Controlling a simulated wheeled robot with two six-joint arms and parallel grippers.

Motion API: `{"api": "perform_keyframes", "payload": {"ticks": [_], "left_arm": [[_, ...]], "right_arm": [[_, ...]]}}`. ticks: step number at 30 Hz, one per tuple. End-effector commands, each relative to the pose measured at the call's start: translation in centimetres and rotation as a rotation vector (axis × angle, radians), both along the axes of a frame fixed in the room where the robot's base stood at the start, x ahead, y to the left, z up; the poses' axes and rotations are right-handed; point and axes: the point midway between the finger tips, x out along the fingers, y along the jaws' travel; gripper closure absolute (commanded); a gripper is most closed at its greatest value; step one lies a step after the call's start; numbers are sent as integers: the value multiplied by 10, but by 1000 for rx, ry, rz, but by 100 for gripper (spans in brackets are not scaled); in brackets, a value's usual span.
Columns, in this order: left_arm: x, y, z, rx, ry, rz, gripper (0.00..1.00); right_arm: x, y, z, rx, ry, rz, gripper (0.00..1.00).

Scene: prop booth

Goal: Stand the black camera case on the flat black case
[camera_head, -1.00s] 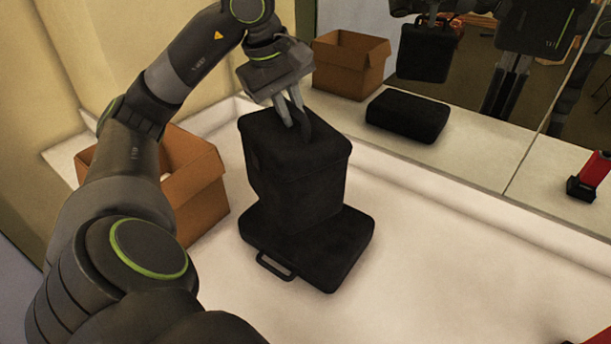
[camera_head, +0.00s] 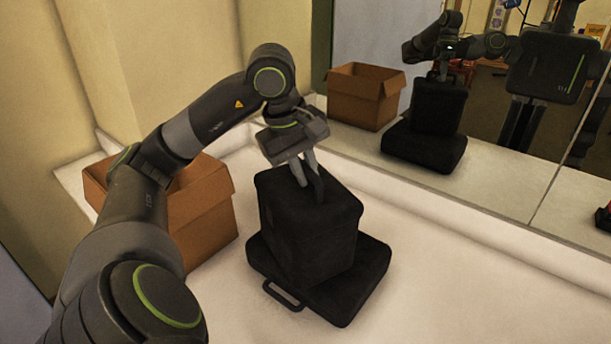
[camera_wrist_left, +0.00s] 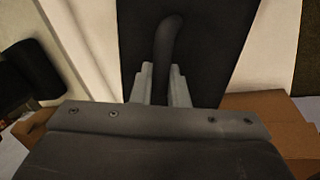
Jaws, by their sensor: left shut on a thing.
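The black camera case (camera_head: 310,232) stands upright on top of the flat black case (camera_head: 358,288), which lies on the white counter with its handle toward the front. In the mirror, the camera case's base meets the flat case with no visible gap. My left gripper (camera_head: 308,182) comes from above and is shut on the camera case's top handle. In the left wrist view the gripper (camera_wrist_left: 160,88) has the curved handle between its fingers, above the dark case top (camera_wrist_left: 212,40). My right gripper is not in view.
An open cardboard box (camera_head: 203,215) stands left of the cases, close to my left arm. A mirror (camera_head: 490,110) along the back reflects the cases, box and my body. The white counter (camera_head: 450,285) is clear on the right.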

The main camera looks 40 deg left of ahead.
Motion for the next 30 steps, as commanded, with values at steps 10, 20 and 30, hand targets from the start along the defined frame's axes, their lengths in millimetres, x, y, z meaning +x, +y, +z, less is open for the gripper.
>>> {"api": "perform_keyframes", "payload": {"ticks": [10,20,30], "left_arm": [[0,0,-8,0,-3,-1,100],[0,0,-11,0,-1,0,68],[0,0,-11,1,1,-1,64]], "right_arm": [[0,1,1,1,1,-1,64],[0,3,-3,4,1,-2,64],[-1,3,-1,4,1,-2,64]]}}
